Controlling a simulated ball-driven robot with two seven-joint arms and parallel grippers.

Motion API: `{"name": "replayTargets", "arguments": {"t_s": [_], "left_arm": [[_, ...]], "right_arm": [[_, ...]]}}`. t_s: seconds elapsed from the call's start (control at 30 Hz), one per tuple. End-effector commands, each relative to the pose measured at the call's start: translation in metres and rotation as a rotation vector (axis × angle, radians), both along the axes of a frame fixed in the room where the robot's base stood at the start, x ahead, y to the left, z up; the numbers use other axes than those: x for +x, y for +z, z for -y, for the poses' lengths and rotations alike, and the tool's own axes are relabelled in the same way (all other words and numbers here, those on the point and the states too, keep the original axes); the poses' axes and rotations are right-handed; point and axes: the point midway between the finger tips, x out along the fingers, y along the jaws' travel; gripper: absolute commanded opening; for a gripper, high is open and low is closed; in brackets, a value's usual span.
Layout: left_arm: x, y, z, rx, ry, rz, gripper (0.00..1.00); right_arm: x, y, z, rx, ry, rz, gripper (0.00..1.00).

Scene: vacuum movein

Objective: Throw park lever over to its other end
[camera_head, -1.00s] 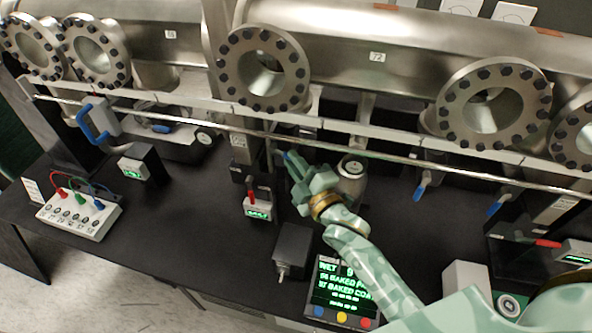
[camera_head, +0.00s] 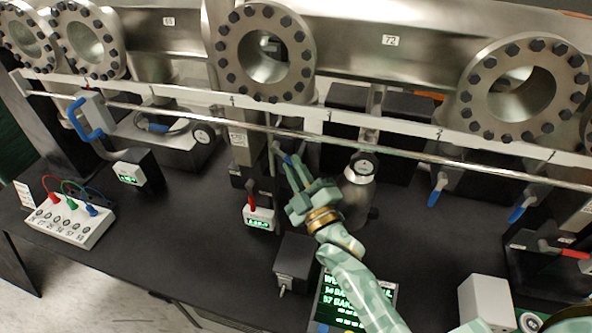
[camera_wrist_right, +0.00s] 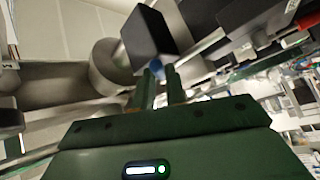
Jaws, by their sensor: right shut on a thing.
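My right gripper (camera_head: 295,170) is shut on the blue tip of a small lever (camera_head: 287,158) below the long metal rail. In the right wrist view a blue piece (camera_wrist_right: 156,68) shows at the ends of the two fingers (camera_wrist_right: 160,82). The lever's base is partly hidden by the gripper and the rail. I cannot read a label that names it as the park lever. My left gripper is not in view.
A round-topped metal canister (camera_head: 359,190) stands close right of my gripper. A red-handled unit (camera_head: 258,217) stands to its left, and a black box (camera_head: 296,262) in front. The metal rail (camera_head: 400,152) crosses above. Open black bench top (camera_head: 175,235) lies at left.

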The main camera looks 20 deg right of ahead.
Motion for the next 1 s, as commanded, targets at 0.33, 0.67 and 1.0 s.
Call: {"name": "replayTargets", "arguments": {"t_s": [0.33,0.67,1.0], "left_arm": [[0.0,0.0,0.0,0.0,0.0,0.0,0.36],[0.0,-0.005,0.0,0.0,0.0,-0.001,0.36],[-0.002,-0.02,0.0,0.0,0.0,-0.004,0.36]], "right_arm": [[0.0,0.0,0.0,-0.001,-0.001,0.001,0.35],[-0.027,-0.011,0.005,-0.002,0.0,-0.003,0.35],[-0.113,-0.04,0.018,0.0,-0.001,-0.004,0.35]]}}
